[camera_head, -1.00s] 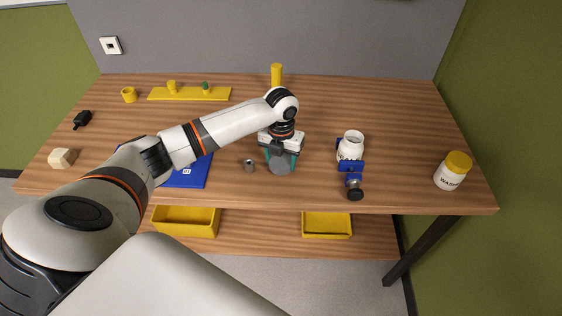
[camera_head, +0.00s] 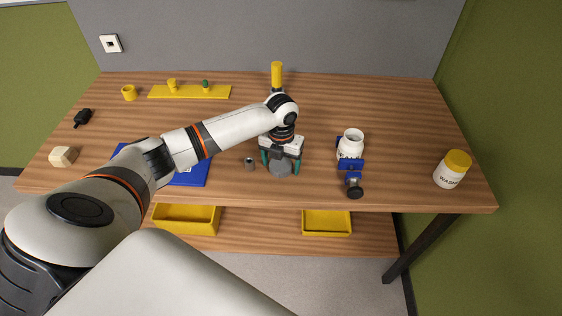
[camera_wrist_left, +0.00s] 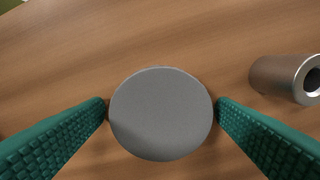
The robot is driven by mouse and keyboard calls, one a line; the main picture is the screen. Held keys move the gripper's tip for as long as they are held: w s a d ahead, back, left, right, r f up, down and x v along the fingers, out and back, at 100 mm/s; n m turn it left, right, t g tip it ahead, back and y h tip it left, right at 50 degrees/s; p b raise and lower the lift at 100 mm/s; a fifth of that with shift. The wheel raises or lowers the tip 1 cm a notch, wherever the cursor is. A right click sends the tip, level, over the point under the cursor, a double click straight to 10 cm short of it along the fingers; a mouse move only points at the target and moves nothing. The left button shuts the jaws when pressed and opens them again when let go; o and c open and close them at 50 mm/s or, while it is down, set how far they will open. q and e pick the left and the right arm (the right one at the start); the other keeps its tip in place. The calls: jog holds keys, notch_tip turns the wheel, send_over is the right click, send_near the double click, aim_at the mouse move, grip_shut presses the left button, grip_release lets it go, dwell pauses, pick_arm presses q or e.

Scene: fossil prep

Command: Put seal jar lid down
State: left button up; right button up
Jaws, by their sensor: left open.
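The grey round lid (camera_head: 281,169) lies flat on the wooden table, near its front edge. My left gripper (camera_head: 281,164) points down over it, with one teal finger on each side. In the left wrist view the lid (camera_wrist_left: 161,114) sits between the two open fingers (camera_wrist_left: 161,108), very close to both; I cannot tell whether either touches it. An open white jar (camera_head: 351,144) stands upright to the right, in a blue clamp (camera_head: 350,166) with a dark knob. My right gripper is not in view.
A small metal cylinder (camera_head: 249,162) stands just left of the lid and also shows in the left wrist view (camera_wrist_left: 285,78). A yellow-capped wash jar (camera_head: 452,169) stands far right. A yellow post (camera_head: 277,75) stands behind. A blue mat (camera_head: 192,176) lies left.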

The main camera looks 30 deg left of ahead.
aim_at(281, 164)
pick_arm(q)
notch_tip(281, 164, up, 12)
jog(key=b, duration=0.2)
jog(key=shift+a, duration=0.1)
dwell(0.3)
